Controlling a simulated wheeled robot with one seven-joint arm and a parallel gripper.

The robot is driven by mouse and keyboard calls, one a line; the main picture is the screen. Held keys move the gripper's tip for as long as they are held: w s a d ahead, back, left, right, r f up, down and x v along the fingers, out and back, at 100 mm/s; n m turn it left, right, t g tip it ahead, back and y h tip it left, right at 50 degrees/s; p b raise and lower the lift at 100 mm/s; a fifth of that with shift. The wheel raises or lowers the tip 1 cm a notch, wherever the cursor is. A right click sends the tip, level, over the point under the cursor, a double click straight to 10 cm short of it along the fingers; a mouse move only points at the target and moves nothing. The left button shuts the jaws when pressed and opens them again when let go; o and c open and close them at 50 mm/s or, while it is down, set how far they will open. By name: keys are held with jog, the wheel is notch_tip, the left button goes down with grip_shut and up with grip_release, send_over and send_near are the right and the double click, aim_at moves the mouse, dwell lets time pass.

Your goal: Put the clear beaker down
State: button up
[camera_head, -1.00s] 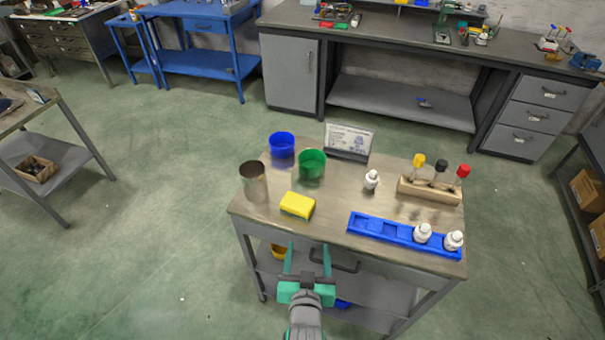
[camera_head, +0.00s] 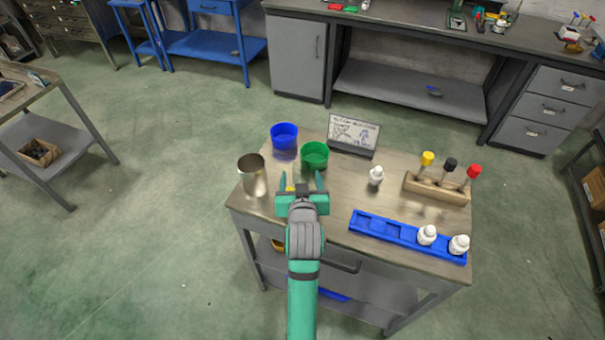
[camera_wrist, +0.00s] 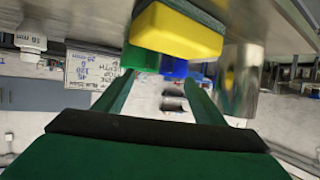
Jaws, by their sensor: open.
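No clear beaker can be made out in either view. A shiny metal-looking cup (camera_head: 252,178) stands upright at the left of the workbench top (camera_head: 330,205). A blue cup (camera_head: 284,139) and a green cup (camera_head: 314,156) stand behind it to the right. My gripper (camera_head: 301,182) is open and empty, over the bench's near left part, right of the metal cup and in front of the green cup. In the upside-down wrist view, a yellow sponge (camera_wrist: 178,32) is close to the fingers and the metal cup (camera_wrist: 240,80) is at the right. My gripper mostly hides the sponge in the head view.
A sign (camera_head: 353,134) stands at the back. A white bottle (camera_head: 376,176) stands mid-bench. A wooden rack (camera_head: 437,190) holds yellow, black and red topped items at right. A blue tray (camera_head: 385,229) holds two white bottles at the front right. Bare top lies around the single bottle.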

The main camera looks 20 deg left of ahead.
aim_at(301, 165)
jog(key=shift+f+x, duration=0.15)
jog(key=shift+x, duration=1.25)
jog(key=shift+f+x, duration=0.15)
jog(key=shift+x, duration=1.25)
jog(key=shift+s+d+r, duration=0.1)
jog(key=shift+d, duration=0.15)
jog(key=shift+c, duration=0.9)
jog(key=c, duration=1.1)
jog(key=shift+o, duration=0.2)
